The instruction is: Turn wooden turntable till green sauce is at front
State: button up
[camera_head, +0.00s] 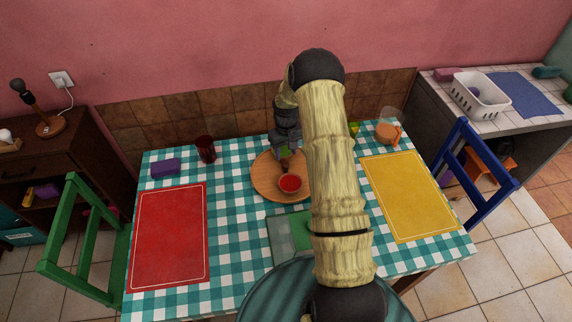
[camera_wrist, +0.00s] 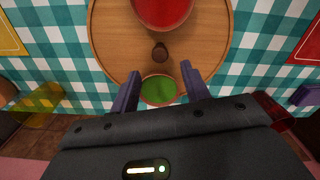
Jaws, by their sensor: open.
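The round wooden turntable (camera_head: 262,184) lies on the checked tablecloth; its rim and central brown knob (camera_wrist: 160,52) show in the wrist view (camera_wrist: 108,30). A bowl of red sauce (camera_head: 290,183) stands on its front part, at the top of the wrist view (camera_wrist: 162,12). A bowl of green sauce (camera_wrist: 158,90) stands on its back part. My gripper (camera_wrist: 160,69) is open, pointing down over the back, with one finger on each side of the green bowl. I cannot tell whether they touch it. In the head view my gripper (camera_head: 285,150) mostly hides that bowl.
A dark red cup (camera_head: 205,149) and purple sponge (camera_head: 165,168) stand back left. A pitcher (camera_head: 388,131) and a yellow-green glass (camera_head: 354,129) stand back right. Red (camera_head: 168,237) and yellow (camera_head: 408,195) placemats lie flat at the sides. My arm hides the table right of the turntable.

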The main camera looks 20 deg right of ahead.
aim_at(286, 164)
notch_tip(286, 164, down, 9)
jog(key=shift+r+p, duration=0.15)
jog(key=shift+p, duration=0.7)
jog(key=shift+c, duration=0.3)
grip_shut()
